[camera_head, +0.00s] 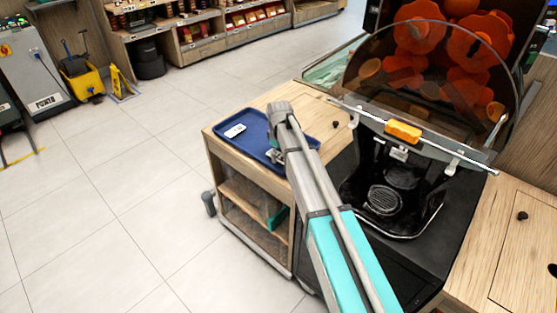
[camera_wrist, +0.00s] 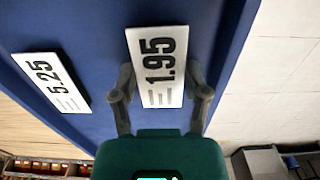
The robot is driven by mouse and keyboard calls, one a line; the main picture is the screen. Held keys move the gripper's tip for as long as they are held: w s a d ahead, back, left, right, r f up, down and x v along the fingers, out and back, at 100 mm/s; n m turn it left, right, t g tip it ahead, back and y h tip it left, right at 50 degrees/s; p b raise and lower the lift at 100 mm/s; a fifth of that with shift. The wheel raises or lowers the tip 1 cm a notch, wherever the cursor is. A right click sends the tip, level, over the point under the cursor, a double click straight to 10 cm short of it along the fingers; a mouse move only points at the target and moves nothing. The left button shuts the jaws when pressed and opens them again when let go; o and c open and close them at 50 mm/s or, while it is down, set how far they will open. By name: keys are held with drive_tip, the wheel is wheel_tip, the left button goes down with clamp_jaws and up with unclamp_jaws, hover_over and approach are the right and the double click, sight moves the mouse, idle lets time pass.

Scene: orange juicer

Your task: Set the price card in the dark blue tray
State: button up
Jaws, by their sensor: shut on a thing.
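The dark blue tray (camera_head: 257,119) lies on the wooden cart top, and its blue floor fills much of the wrist view (camera_wrist: 100,20). My gripper (camera_wrist: 160,80) is shut on a white price card marked 1.95 (camera_wrist: 160,50), with one finger on each side of it. The card is over the tray; I cannot tell whether it touches the floor of the tray. A second white card marked 5.25 (camera_wrist: 52,80) lies flat in the tray, to the left in the wrist view. One white card (camera_head: 235,131) shows in the tray in the head view. My arm hides part of the tray there.
The juicer (camera_head: 425,75) with its clear curved cover stands right of the cart (camera_head: 232,160). A round black knob (camera_head: 336,125) sits on the wooden top beside the tray. Open tiled floor (camera_head: 110,180) lies left of the cart.

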sight(279, 157)
drive_tip(key=shift+f, duration=0.25)
drive_tip(key=o, duration=1.1)
drive_tip(key=shift+o, duration=0.2)
drive_tip(key=shift+r, duration=0.15)
wheel_tip(279, 157, up, 12)
drive_tip(key=p, duration=1.2)
idle(0.3)
